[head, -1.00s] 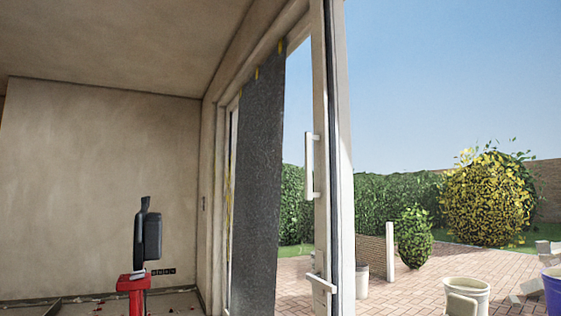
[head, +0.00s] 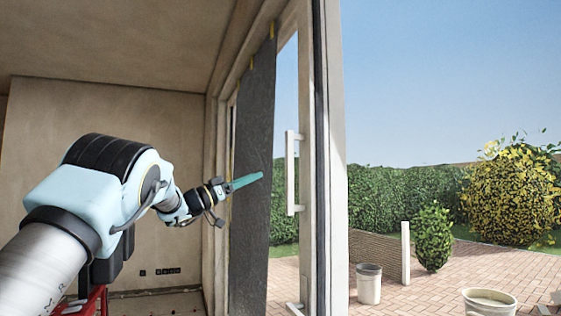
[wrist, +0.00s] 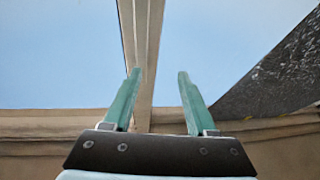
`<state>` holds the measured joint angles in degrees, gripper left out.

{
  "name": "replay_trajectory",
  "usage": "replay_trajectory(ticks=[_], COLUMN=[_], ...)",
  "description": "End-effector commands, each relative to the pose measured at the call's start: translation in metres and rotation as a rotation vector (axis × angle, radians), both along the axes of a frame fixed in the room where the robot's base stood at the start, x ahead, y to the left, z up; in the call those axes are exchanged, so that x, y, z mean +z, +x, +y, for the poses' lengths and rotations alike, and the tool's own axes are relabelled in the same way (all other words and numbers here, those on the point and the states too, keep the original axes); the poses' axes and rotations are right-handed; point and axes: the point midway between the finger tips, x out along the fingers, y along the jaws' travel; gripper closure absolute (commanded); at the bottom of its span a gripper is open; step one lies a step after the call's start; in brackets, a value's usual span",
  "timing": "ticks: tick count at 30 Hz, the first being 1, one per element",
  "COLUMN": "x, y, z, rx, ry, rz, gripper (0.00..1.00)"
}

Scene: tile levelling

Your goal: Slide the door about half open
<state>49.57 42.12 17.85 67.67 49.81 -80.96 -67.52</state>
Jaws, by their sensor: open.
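The sliding door's pale upright edge (head: 306,120) stands in the middle of the head view, with a long white vertical bar handle (head: 290,174) on it. My gripper (head: 258,178) is left of the handle in the picture, its teal fingers pointing towards it. The fingers look apart from the handle and empty. In the wrist view my gripper (wrist: 159,76) is open, and a pale upright post (wrist: 147,60) shows behind and between its fingers. The handle does not show clearly there. I cannot tell how far the door is open.
A dark hanging sheet (head: 254,150) is close behind my gripper in the head view and shows at right in the wrist view (wrist: 280,75). A grey bucket (head: 369,284) and a pale tub (head: 489,302) stand on the paving outside.

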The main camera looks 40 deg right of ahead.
Motion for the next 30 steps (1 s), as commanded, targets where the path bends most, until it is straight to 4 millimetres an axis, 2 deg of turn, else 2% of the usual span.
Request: replay_trajectory(ticks=[1, 4, 8, 21, 30], x=[0.002, 0.005, 0.012, 0.041, 0.045], y=[-0.015, -0.032, -0.039, -0.063, -0.068], z=[-0.008, -0.015, -0.027, -0.092, -0.106], rx=[-0.057, -0.118, -0.130, -0.123, -0.121], ry=[-0.001, 0.000, 0.000, -0.001, -0.002], rz=[-0.014, -0.025, -0.026, -0.026, -0.025], gripper=[0.43, 0.43, 0.43, 0.43, 0.43])
